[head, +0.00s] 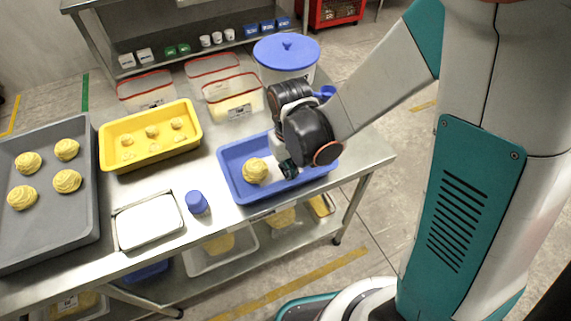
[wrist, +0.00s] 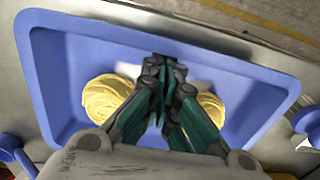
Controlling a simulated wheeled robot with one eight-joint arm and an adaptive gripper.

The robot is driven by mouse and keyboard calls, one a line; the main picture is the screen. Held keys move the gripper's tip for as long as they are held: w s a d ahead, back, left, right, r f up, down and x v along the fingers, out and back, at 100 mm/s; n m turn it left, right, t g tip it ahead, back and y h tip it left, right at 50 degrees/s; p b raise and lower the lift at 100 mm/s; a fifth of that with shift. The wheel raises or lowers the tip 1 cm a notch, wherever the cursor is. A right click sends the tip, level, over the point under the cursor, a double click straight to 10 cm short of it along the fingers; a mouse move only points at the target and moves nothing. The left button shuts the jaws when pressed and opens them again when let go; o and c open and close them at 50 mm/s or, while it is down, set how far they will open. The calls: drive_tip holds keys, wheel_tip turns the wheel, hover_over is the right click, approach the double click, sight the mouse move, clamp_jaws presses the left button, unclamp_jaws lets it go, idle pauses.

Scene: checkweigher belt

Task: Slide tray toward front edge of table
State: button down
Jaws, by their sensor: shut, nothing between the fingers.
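The blue tray (head: 232,190) lies on the steel table near its front edge, toward the right end. A yellow dough piece (head: 255,170) sits in its left part. In the wrist view the tray (wrist: 50,80) holds a dough piece (wrist: 105,97) on one side of my fingers and another (wrist: 212,108) on the other, partly hidden. A white patch (wrist: 128,70) shows on the tray floor. My gripper (head: 288,170) reaches down inside the tray, shut and empty. In the wrist view its fingertips (wrist: 165,65) are close to the tray's front wall; I cannot tell whether they touch it.
A yellow tray (head: 150,157) with small dough pieces and a grey tray (head: 75,215) with larger ones stand to the left. A white scale (head: 150,222) and a blue-capped bottle (head: 198,203) are near the front edge. A blue-lidded tub (head: 287,55) stands behind.

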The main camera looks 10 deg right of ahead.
drive_tip(key=shift+w+a, duration=0.1)
drive_tip(key=shift+w, duration=0.4)
drive_tip(key=w, duration=0.1)
drive_tip(key=w+a, duration=0.1)
drive_tip(key=w, duration=0.1)
drive_tip(key=shift+b, duration=0.35)
wheel_tip(320, 180, up, 10)
drive_tip(key=p, duration=0.4)
